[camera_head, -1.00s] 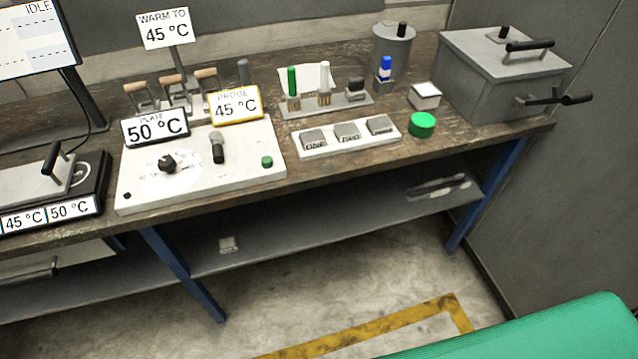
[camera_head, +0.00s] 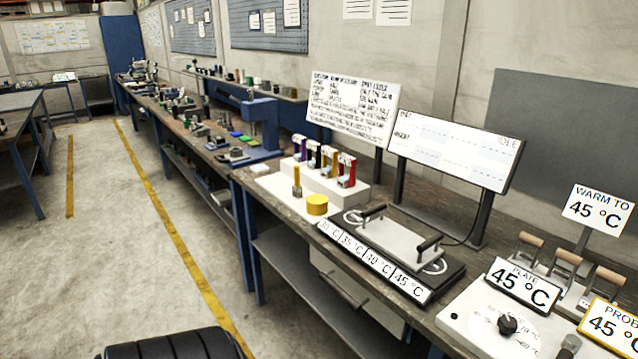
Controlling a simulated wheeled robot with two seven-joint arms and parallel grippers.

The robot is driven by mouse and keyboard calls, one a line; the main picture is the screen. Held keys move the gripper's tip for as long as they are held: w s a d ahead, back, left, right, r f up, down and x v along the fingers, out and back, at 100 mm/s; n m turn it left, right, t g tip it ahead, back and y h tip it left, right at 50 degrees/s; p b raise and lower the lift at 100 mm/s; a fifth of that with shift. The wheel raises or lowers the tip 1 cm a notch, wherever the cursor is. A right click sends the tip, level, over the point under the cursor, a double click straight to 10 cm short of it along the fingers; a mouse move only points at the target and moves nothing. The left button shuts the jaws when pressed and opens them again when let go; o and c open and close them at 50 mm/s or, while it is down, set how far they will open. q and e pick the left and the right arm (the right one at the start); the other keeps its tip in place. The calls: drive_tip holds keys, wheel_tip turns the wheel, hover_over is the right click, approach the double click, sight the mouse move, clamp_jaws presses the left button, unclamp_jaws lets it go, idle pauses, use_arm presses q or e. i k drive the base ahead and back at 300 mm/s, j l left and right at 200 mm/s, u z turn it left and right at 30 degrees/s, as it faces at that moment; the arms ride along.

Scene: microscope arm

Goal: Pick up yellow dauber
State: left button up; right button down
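A white stepped rack (camera_head: 328,184) stands on the bench in the middle of the view. It holds a row of upright daubers with purple, green, yellow and red parts. The yellow dauber (camera_head: 329,158) stands between the green one (camera_head: 313,153) and the red one (camera_head: 346,168). Its lower part is partly hidden. The purple dauber (camera_head: 299,146) is at the row's left end. A short yellow round pot or cap (camera_head: 317,205) sits in front of the rack, with a small upright brush-like piece (camera_head: 297,183) beside it. Neither of my grippers is in view.
A hot plate (camera_head: 393,240) with two handles stands right of the rack. A control box (camera_head: 485,322) and a "45 °C" sign (camera_head: 597,211) are further right. A blue press (camera_head: 262,125) stands behind left. Open floor (camera_head: 110,250) lies left. A black ribbed shape (camera_head: 175,345) is at the bottom.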

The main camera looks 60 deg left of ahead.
sight(297, 189)
drive_tip(key=u, duration=2)
drive_tip(key=i+j+z, duration=0.1)
drive_tip(key=z, duration=0.3)
drive_tip(key=j+z, duration=0.1)
drive_tip(key=z, duration=0.25)
drive_tip(key=i+j+z, duration=0.1)
drive_tip(key=z, duration=0.3)
drive_tip(key=j+z, duration=0.2)
drive_tip(key=z, duration=0.2)
drive_tip(key=i, duration=0.05)
